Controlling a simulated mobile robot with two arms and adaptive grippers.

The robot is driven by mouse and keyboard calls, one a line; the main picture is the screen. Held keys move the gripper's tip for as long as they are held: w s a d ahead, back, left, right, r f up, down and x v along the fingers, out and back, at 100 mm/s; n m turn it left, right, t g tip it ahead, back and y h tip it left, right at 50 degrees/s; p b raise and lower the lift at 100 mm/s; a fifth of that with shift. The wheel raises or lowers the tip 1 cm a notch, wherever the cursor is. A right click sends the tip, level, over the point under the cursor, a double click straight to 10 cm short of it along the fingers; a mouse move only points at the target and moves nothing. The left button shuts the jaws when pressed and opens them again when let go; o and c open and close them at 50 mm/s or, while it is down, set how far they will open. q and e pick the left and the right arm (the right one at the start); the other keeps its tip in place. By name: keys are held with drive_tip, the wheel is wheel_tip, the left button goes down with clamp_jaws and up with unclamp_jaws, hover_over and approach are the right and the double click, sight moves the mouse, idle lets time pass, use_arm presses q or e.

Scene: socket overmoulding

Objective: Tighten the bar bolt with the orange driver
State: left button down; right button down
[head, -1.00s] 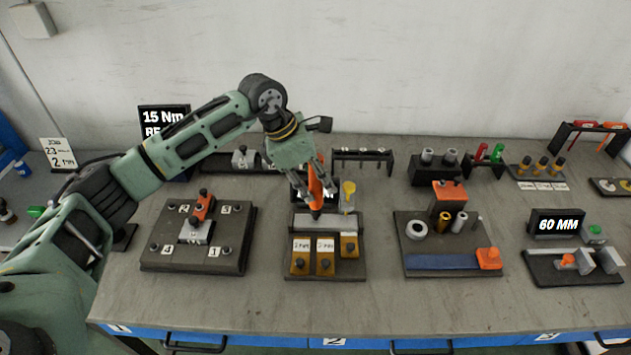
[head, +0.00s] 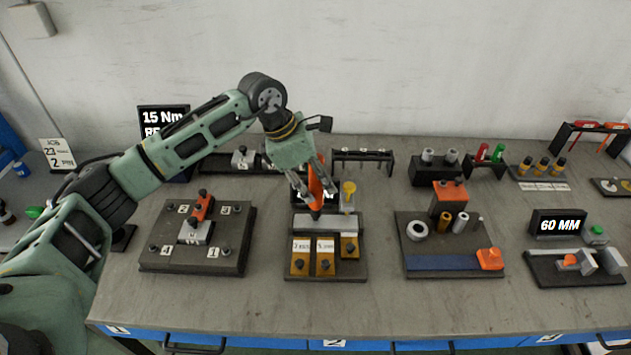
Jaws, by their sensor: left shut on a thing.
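My left gripper (head: 315,183) is shut on the orange driver (head: 316,194), which stands about upright with its dark tip pointing down. The tip is at the grey bar (head: 337,224) on the middle fixture plate (head: 293,277). The bolt under the tip is hidden, and I cannot tell whether the tip is seated on it. A yellow-topped part (head: 348,189) stands just right of the driver at the back of the fixture. Brass-coloured blocks (head: 325,262) with dark knobs and paper labels sit in front of the bar. My right gripper is not in view.
A numbered plate (head: 197,262) with an orange-topped clamp stands to the left. A plate with rings and cylinders (head: 447,274) stands to the right. A black rack (head: 363,155) and a dark sign partly hidden behind my gripper are at the back. The table's front strip is clear.

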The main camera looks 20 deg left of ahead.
use_arm(q)
drive_tip(key=shift+f+b, duration=0.8)
idle(0.9)
drive_tip(key=shift+s+f+b, duration=0.2)
drive_tip(key=shift+f+b, duration=0.45)
drive_tip(key=shift+f, duration=0.25)
idle(0.9)
drive_tip(key=shift+r, duration=0.15)
drive_tip(key=shift+w+r+p, duration=0.15)
drive_tip(key=shift+r+p, duration=0.3)
drive_tip(key=shift+r, duration=0.25)
drive_tip(key=shift+r+p, duration=0.85)
drive_tip(key=shift+r, duration=1.05)
